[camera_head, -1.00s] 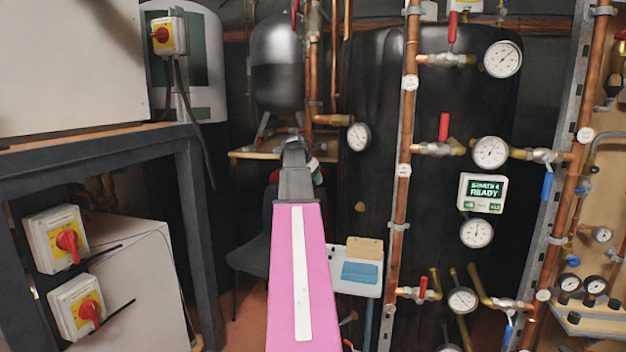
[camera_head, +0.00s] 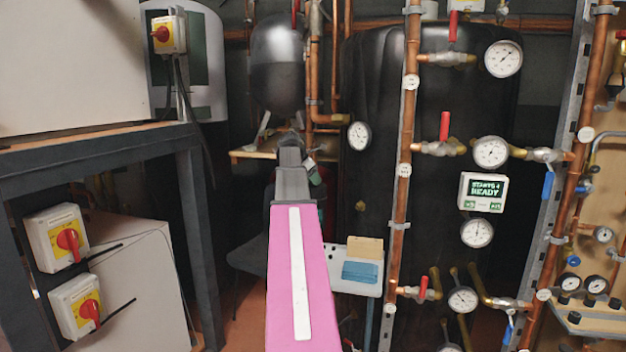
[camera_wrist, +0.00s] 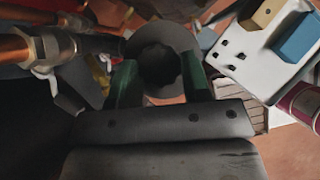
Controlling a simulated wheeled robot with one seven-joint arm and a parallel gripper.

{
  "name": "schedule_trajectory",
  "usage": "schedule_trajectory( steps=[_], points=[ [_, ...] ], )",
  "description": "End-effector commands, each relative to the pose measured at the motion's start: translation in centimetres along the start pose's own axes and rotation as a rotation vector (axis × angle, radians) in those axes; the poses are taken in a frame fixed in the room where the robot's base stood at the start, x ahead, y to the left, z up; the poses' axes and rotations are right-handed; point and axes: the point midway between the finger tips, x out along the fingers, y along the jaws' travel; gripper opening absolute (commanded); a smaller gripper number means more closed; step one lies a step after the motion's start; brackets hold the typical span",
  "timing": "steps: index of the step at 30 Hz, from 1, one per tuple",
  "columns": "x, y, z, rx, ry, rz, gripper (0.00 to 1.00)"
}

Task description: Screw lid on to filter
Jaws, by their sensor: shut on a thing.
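In the wrist view, my gripper (camera_wrist: 158,64) has its two green fingers on either side of a dark grey round, ring-like piece with a dark hollow, which looks like the lid (camera_wrist: 158,31). The fingers are shut on it. In the head view, my gripper (camera_head: 291,158) is at the far end of my pink arm, in front of a wooden shelf. The lid is hidden there behind the gripper. I cannot pick out the filter with certainty in either view.
A copper pipe with a brass fitting (camera_wrist: 45,45) is close on the left in the wrist view. Upright copper pipes (camera_head: 404,180) with gauges stand right of my arm; a dark frame (camera_head: 195,210) stands left.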

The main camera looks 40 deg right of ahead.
Motion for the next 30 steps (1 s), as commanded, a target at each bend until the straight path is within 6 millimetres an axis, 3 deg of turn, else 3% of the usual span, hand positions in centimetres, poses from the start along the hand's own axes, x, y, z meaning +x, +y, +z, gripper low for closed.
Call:
schedule_trajectory(
  steps=[8, 19, 30],
  points=[
    [-0.07, 0.56, 0.26, 0.21, -0.004, -0.144, 0.15],
    [-0.07, 0.46, 0.22, 0.249, -0.004, -0.169, 0.15],
    [0.04, 0.75, 0.36, 0.488, -0.005, -0.332, 0.15]
  ],
)
